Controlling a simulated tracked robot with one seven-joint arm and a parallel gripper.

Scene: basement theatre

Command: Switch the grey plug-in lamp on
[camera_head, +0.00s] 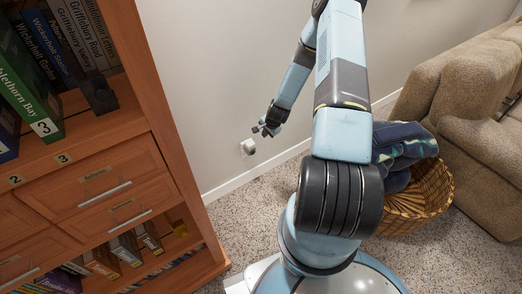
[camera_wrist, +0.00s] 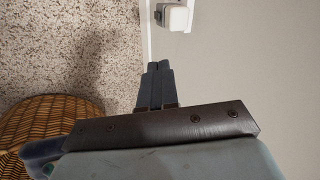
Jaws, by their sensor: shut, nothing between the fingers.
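The plug-in lamp (camera_head: 248,147) is a small pale box low on the wall, just above the baseboard, in the head view. In the wrist view the lamp (camera_wrist: 176,17) shows at the top edge as a white, rounded block with a darker part on its left side. My gripper (camera_wrist: 158,66) is shut and empty, its two dark fingers side by side and pointing toward the lamp, with a gap between. In the head view my gripper (camera_head: 262,131) is beside the lamp, slightly above and right of it. Whether the lamp is lit is not clear.
A wooden bookcase (camera_head: 164,137) with drawers and books stands on the left. A wicker basket (camera_head: 428,200) with a dark blue cloth (camera_head: 405,142) stands right of my arm, before a beige sofa (camera_head: 468,140). The basket (camera_wrist: 40,125) also shows in the wrist view. Speckled carpet lies between.

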